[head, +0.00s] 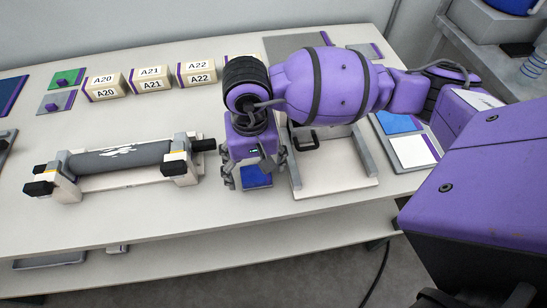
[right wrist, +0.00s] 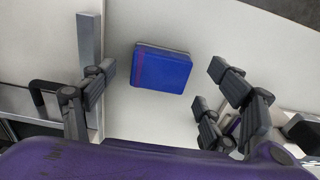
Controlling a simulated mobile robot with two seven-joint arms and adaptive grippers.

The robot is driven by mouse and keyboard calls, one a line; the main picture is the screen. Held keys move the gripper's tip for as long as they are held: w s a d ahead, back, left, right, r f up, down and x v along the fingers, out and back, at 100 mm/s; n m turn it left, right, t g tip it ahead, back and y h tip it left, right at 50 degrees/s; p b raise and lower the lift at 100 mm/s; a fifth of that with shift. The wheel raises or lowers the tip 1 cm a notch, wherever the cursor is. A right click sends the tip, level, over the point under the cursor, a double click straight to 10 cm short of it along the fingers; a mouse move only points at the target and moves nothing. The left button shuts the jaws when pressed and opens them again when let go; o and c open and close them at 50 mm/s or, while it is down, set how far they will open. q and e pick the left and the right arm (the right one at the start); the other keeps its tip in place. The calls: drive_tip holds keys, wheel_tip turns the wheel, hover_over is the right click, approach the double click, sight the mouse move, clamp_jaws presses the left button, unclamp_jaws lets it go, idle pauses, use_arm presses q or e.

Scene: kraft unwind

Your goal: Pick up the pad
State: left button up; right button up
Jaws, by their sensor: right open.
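A small blue pad (head: 257,178) lies on the white table below my right gripper. In the right wrist view the blue pad (right wrist: 162,68) shows whole, a little tilted, with a reddish-purple strip along its left side. My right gripper (head: 257,168) points down over the pad with its fingers spread. In the right wrist view the fingers of the right gripper (right wrist: 160,80) stand on either side of the pad, apart from it, with nothing between them in contact. In the head view the fingers hide part of the pad. My left gripper is not in view.
A grey roll (head: 118,157) rests on a stand (head: 65,187) at the left. A white fixture with a grey rail (head: 364,155) and black handle (head: 303,142) stands just right of the gripper. Labelled boxes (head: 151,80) line the back. The front table strip is clear.

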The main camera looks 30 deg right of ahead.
drive_tip(key=shift+w+f, duration=0.1)
drive_tip(key=shift+f, duration=1.2)
drive_tip(key=c, duration=0.7)
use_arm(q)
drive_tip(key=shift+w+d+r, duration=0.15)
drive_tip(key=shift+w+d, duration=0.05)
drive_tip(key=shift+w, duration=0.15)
use_arm(e)
drive_tip(key=c, duration=0.6)
drive_tip(key=shift+r, duration=0.15)
drive_tip(key=shift+w+r, duration=0.1)
drive_tip(key=shift+r, duration=0.2)
wheel_tip(320, 180, up, 2)
drive_tip(key=shift+r, duration=0.15)
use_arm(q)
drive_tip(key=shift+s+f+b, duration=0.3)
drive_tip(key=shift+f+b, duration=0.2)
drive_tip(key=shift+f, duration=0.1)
use_arm(e)
drive_tip(key=s+a+r, duration=0.9)
drive_tip(key=a+r, duration=0.1)
drive_tip(key=shift+a, duration=0.4)
